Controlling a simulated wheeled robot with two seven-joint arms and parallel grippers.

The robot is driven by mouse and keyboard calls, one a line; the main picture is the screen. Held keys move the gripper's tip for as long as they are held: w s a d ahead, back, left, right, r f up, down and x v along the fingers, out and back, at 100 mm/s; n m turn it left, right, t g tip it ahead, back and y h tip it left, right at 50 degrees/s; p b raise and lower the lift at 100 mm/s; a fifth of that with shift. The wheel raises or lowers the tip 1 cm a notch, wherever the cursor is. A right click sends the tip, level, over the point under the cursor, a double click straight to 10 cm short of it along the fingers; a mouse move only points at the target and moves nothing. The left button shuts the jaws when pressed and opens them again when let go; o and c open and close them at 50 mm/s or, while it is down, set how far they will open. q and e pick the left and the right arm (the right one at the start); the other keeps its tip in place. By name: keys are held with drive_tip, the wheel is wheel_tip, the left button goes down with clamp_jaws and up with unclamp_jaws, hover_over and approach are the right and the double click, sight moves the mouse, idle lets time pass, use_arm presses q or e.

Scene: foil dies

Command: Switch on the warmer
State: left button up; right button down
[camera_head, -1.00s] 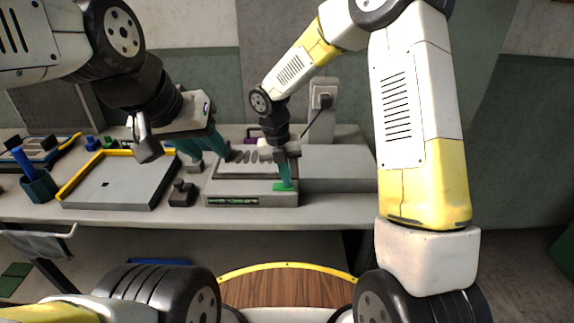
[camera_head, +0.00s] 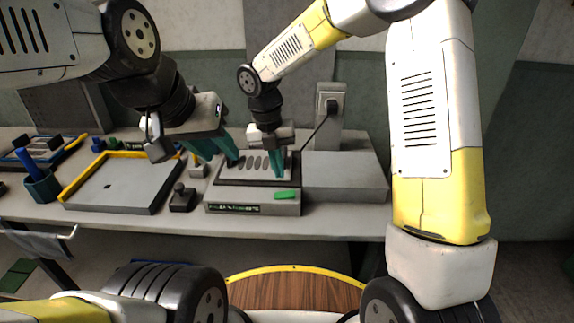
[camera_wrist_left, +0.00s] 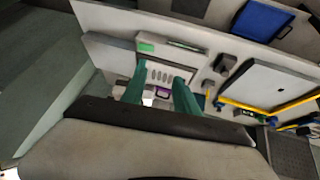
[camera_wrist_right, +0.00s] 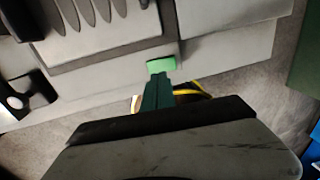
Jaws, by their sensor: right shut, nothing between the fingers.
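The warmer (camera_head: 222,195) is a low grey box on the bench with a slotted plate on top. Its green switch (camera_head: 287,194) is at the front right corner; it also shows in the left wrist view (camera_wrist_left: 146,47). My right gripper (camera_head: 278,174) is shut and empty, its tips over the right part of the warmer, just behind the switch. In the right wrist view the switch (camera_wrist_right: 161,65) lies just beyond the closed fingertips (camera_wrist_right: 157,80); contact cannot be told. My left gripper (camera_head: 220,157) is open and empty, above the warmer's left side.
A grey tray (camera_head: 120,185) with a yellow rim lies left on the bench. A small dark knobbed block (camera_head: 182,199) stands beside the warmer. A blue-handled tool stands in a teal cup (camera_head: 43,187) at far left.

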use_arm(q)
drive_tip(key=shift+s+a, duration=0.1)
use_arm(e)
wheel_tip(320, 180, up, 8)
drive_tip(key=a, duration=0.2)
use_arm(q)
drive_tip(key=shift+c, duration=0.3)
use_arm(e)
drive_tip(key=shift+s+f, duration=0.1)
